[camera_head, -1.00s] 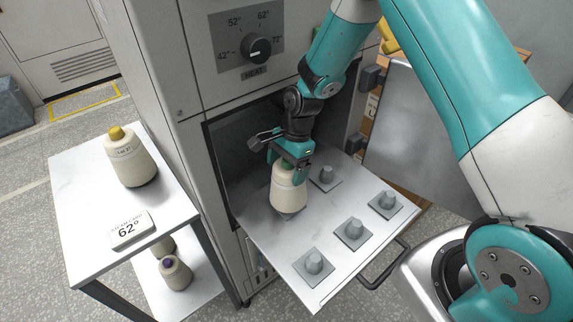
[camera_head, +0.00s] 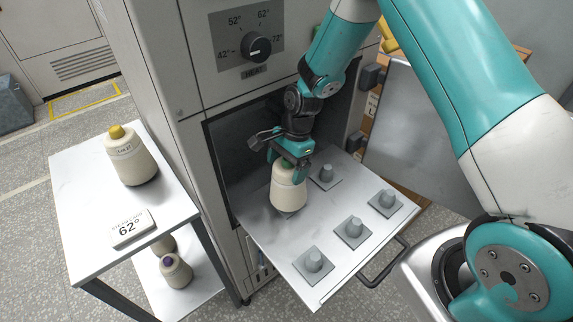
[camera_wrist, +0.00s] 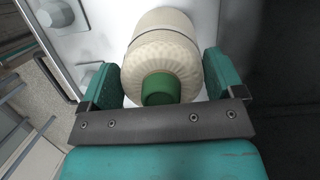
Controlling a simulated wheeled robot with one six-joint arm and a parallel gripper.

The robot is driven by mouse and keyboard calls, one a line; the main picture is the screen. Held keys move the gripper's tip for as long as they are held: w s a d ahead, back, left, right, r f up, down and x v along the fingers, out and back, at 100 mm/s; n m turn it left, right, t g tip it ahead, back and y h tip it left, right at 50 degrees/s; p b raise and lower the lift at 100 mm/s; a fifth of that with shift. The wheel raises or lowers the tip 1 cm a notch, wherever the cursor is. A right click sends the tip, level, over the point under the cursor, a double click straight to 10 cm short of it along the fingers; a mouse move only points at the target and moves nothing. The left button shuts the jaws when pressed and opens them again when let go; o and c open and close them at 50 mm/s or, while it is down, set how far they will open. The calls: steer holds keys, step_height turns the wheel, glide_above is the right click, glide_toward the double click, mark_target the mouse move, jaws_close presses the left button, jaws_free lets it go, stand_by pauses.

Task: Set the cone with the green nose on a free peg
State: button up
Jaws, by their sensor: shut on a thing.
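The cream cone with the green nose (camera_head: 289,190) stands upright at the left rear of the pulled-out tray (camera_head: 322,290), over a square peg base that shows at its foot. My gripper (camera_head: 287,160) is above it, shut on its top. In the wrist view the cone (camera_wrist: 165,55) is between the two teal fingers (camera_wrist: 160,85), its green nose towards me. The peg under the cone is hidden, and I cannot tell whether the cone is fully seated. Bare pegs show at the back (camera_head: 326,174), right (camera_head: 387,200), middle (camera_head: 353,230) and front (camera_head: 314,262).
A cone with a yellow nose (camera_head: 131,158) and a card reading 62° (camera_head: 131,228) are on the white side table (camera_head: 75,215). A cone with a purple nose (camera_head: 175,271) is on its lower shelf. The heater cabinet's dial (camera_head: 257,48) is above the opening.

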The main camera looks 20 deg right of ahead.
steer(key=shift+f+b, duration=0.5)
steer(key=shift+f, duration=0.35)
steer(key=o, duration=1.2)
steer(key=b+v, duration=0.2)
steer(key=v, duration=0.9)
steer(key=shift+w+d+r, duration=0.1)
steer(key=shift+d+r, duration=0.05)
steer(key=shift+r, duration=0.35)
